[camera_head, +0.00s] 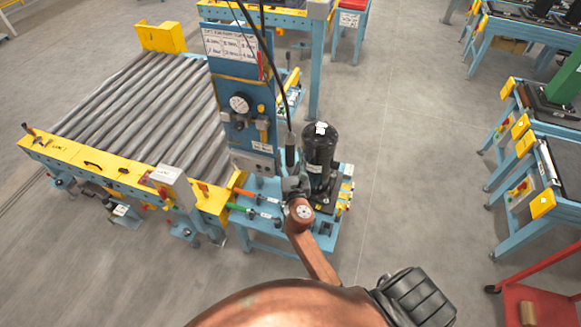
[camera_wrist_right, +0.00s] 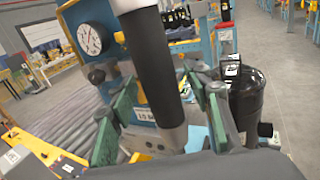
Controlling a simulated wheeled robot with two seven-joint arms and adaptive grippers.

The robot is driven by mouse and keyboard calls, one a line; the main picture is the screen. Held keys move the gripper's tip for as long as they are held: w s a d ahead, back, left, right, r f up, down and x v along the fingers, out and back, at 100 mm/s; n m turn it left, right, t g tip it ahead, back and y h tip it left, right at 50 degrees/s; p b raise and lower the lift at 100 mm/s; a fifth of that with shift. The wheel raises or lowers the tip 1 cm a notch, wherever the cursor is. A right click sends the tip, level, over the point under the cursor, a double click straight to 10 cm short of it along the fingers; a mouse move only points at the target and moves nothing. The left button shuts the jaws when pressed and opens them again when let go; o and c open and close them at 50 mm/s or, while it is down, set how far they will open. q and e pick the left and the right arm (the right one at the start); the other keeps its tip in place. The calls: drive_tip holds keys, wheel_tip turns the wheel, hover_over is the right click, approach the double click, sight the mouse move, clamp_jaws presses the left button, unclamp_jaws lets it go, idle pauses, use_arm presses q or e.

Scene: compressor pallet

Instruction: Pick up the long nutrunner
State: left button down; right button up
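The long nutrunner (camera_head: 290,150) hangs upright on a dark cable in front of the blue tool panel, left of the black compressor (camera_head: 318,150). In the right wrist view, its black grip (camera_wrist_right: 152,55) runs down between the green finger pads of my right gripper (camera_wrist_right: 165,115). The fingers stand apart on either side of the tool, with room visible beside it, so the gripper looks open around it. In the head view, my right gripper (camera_head: 294,186) is at the tool's lower part, which it partly hides.
The blue panel (camera_head: 243,95) with a gauge stands close behind the tool. The compressor also stands close on the right in the wrist view (camera_wrist_right: 244,100). A roller conveyor (camera_head: 140,105) lies left; orange- and green-handled tools (camera_head: 240,208) lie near the gripper. Grey floor (camera_head: 410,150) is clear rightward.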

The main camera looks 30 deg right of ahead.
clamp_jaws()
idle(0.3)
idle(0.4)
drive_tip(key=shift+w+r, duration=0.1)
drive_tip(key=shift+r, duration=0.1)
